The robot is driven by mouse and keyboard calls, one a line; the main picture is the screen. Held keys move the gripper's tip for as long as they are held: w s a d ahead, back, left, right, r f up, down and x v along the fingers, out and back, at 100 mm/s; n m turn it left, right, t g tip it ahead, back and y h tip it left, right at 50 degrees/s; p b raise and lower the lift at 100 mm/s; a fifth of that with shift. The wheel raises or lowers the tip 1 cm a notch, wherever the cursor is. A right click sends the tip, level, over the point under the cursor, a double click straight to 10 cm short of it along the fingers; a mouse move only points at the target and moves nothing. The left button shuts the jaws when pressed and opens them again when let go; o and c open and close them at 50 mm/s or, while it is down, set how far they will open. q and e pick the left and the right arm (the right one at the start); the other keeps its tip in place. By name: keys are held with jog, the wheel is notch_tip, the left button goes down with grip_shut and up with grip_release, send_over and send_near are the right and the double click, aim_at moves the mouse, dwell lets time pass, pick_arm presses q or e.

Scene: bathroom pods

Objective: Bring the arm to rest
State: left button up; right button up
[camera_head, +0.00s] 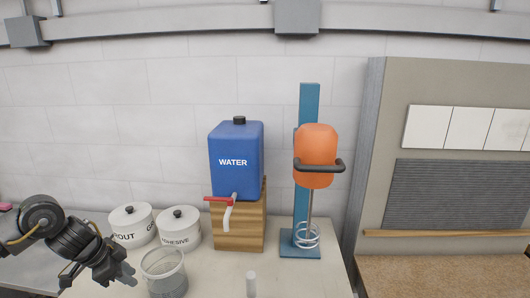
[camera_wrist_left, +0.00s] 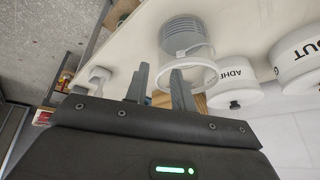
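My left gripper (camera_head: 126,278) is at the lower left of the head view, just left of the clear bucket (camera_head: 164,268) on the table. In the left wrist view, its two fingers (camera_wrist_left: 158,76) stand apart with nothing held between them. The bucket also shows there (camera_wrist_left: 186,38), beyond the fingers, with its handle near one fingertip; I cannot tell if they touch. My right gripper is in neither view.
White tubs labelled grout (camera_head: 132,229) and adhesive (camera_head: 180,229) stand behind the bucket. A blue water container (camera_head: 234,145) sits on a wooden block (camera_head: 242,238). An orange mixer (camera_head: 316,150) hangs on a blue stand (camera_head: 308,100). A small white cylinder (camera_head: 251,284) is in front.

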pick_arm(q)
jog(key=s+d+f+t+h, duration=0.1)
jog(key=d+f+t, duration=0.15)
jog(key=d, duration=0.55)
jog(key=s+d+f+m+t+h, duration=0.15)
jog(key=d+f, duration=0.25)
jog(key=d, duration=0.5)
jog(key=s+d+f+t, duration=0.15)
jog(key=d+f, duration=0.25)
jog(key=d, duration=0.4)
jog(key=s+a+f+n+g+y, duration=0.2)
jog(key=s+a+n, duration=0.1)
jog(key=s, duration=0.5)
jog(key=s+a+f+n+g+y, duration=0.2)
jog(key=s+f+n, duration=0.15)
jog(key=s, duration=0.55)
jog(key=s+a+f+n+g+y, duration=0.2)
jog(key=s+a+n, duration=0.1)
jog(key=s, duration=0.5)
notch_tip(320, 180, down, 29)
jog(key=s+g+b, duration=0.1)
jog(key=s+b, duration=0.1)
jog(key=s, duration=0.1)
jog(key=s+a+f+g+b, duration=0.1)
jog(key=s+a+f, duration=0.2)
jog(key=s+f, duration=1.2)
jog(key=shift+s+f, duration=0.4)
jog(key=shift+f, duration=0.1)
